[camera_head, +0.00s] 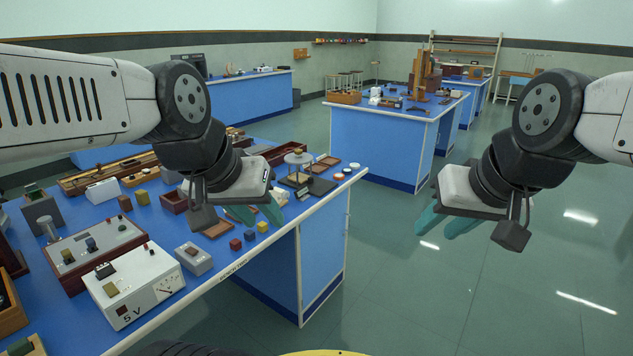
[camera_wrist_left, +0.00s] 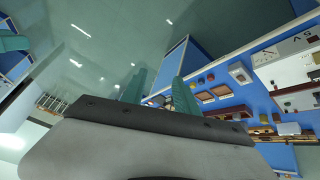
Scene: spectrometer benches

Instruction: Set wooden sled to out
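I cannot tell for certain which item is the wooden sled. A long wooden tray or rail (camera_head: 88,181) lies at the back of the near blue bench, with small pieces on and beside it. My left gripper (camera_head: 256,212) hangs over the bench's right part, its teal fingers apart and empty. In the left wrist view its two fingers (camera_wrist_left: 158,90) also stand apart with nothing gripped. My right gripper (camera_head: 446,222) is over the open floor right of the bench, its teal fingers apart and empty. My left arm hides part of the bench.
The near bench (camera_head: 225,286) also holds a white 5 V power box (camera_head: 133,286), a grey switch box (camera_head: 194,259), small coloured cubes (camera_head: 249,235) and a round-topped stand (camera_head: 299,160). Another blue bench (camera_head: 378,146) stands behind. Green floor (camera_head: 450,300) is clear at the right.

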